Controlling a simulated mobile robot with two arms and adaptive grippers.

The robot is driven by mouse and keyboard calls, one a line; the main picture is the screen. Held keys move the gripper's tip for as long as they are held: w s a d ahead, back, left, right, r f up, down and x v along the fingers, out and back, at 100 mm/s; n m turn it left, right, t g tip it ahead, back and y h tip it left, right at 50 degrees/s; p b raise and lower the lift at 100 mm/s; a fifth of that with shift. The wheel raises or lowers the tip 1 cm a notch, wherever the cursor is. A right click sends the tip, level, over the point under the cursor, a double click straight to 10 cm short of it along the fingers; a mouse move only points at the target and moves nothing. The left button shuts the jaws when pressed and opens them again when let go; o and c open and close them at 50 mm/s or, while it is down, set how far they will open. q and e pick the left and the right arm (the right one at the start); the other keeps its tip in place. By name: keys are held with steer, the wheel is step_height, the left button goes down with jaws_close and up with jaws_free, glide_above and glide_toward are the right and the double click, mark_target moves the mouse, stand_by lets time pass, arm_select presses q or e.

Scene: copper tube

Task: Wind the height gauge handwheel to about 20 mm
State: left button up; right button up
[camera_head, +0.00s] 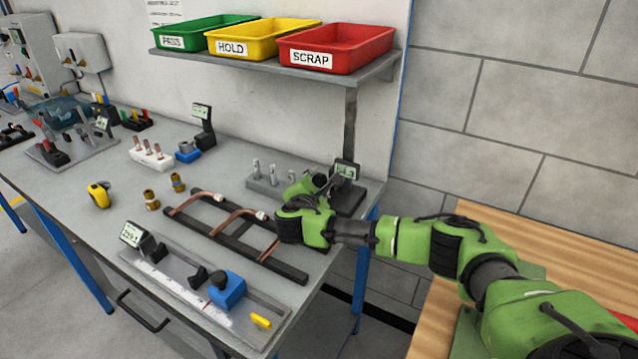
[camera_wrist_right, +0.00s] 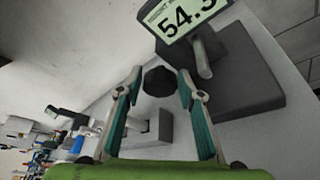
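The height gauge has a dark base (camera_wrist_right: 240,80) and a display (camera_wrist_right: 183,14), whose visible digits read 54.3, cut off at the frame edge. In the head view the gauge's display (camera_head: 347,169) shows above my right arm at the table's right end. The dark round handwheel (camera_wrist_right: 159,81) lies between the fingertips of my right gripper (camera_wrist_right: 160,75). The fingers are open, with a visible gap on each side of the wheel. In the head view my right gripper (camera_head: 320,184) hides the handwheel. My left gripper is not in view.
A grey block with several metal pins (camera_head: 265,184) stands just left of the gauge. A dark rack with copper tubes (camera_head: 225,228) lies in front. A shelf (camera_head: 375,72) with green, yellow and red bins hangs above. A wooden surface (camera_head: 560,255) is at right.

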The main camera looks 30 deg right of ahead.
steer(key=c, duration=0.8)
steer(key=shift+r+p, duration=0.15)
steer(key=shift+p, duration=0.7)
steer(key=n+g+p, duration=0.1)
steer(key=n+p, duration=0.1)
steer(key=p, duration=0.2)
steer(key=shift+n+g+p, duration=0.4)
steer(key=shift+f+n+g+h+p, duration=0.2)
steer(key=shift+n+g+h+p, duration=0.3)
steer(key=shift+n+p, duration=0.55)
steer(key=o, duration=0.8)
